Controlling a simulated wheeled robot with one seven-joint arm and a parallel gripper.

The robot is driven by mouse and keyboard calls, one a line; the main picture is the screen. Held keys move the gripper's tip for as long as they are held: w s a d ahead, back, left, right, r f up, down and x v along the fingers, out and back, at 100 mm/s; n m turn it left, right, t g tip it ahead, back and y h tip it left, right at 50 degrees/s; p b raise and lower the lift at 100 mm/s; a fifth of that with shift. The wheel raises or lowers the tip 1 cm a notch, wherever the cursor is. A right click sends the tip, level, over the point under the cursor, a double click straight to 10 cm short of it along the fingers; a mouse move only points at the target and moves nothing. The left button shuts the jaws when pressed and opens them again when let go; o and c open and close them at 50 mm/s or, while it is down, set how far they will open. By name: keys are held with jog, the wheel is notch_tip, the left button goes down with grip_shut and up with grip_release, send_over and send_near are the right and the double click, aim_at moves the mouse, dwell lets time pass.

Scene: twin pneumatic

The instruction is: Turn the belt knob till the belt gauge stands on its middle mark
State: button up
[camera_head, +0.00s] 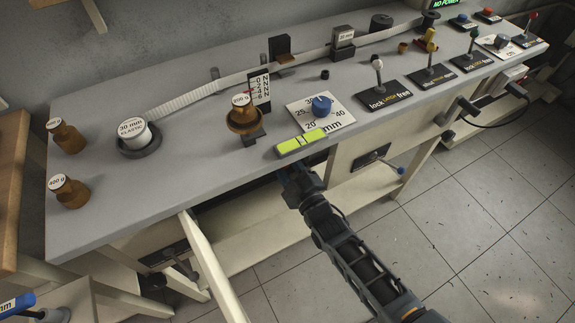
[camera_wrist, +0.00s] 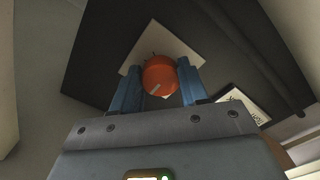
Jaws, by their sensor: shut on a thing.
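An orange-red round knob (camera_wrist: 160,76) with a pale pointer line shows in the wrist view. It stands on a pale square plate (camera_wrist: 185,46) on a dark panel. My gripper (camera_wrist: 158,68) is shut on the knob, with one blue finger on each side. In the head view my arm reaches to the bench's front edge, where the bench top hides the fingertips and the knob. An upright scale with N marks (camera_head: 260,90) stands beside the white belt (camera_head: 235,80), behind a brown 200 g weight (camera_head: 242,112). Its reading is too small to tell, and I cannot tell if it is the belt gauge.
A blue knob (camera_head: 322,105) sits on a millimetre dial plate, with a yellow-green level (camera_head: 301,141) in front. Several levers line the bench's right part. A white elastic roll (camera_head: 133,132) and brown weights (camera_head: 67,135) are at left. Open tiled floor lies right of my arm.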

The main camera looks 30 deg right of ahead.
jog(key=shift+f+m+b, duration=0.1)
jog(key=shift+m+b, duration=0.2)
jog(key=shift+m, duration=0.1)
jog(key=shift+c, duration=0.3)
jog(key=m+b, duration=0.2)
jog(key=m, duration=0.3)
jog(key=m+b, duration=0.3)
jog(key=m, duration=0.2)
jog(key=shift+a+m, duration=0.2)
jog(key=shift+m, duration=0.4)
jog(key=o, duration=1.1)
jog(key=shift+c, duration=0.2)
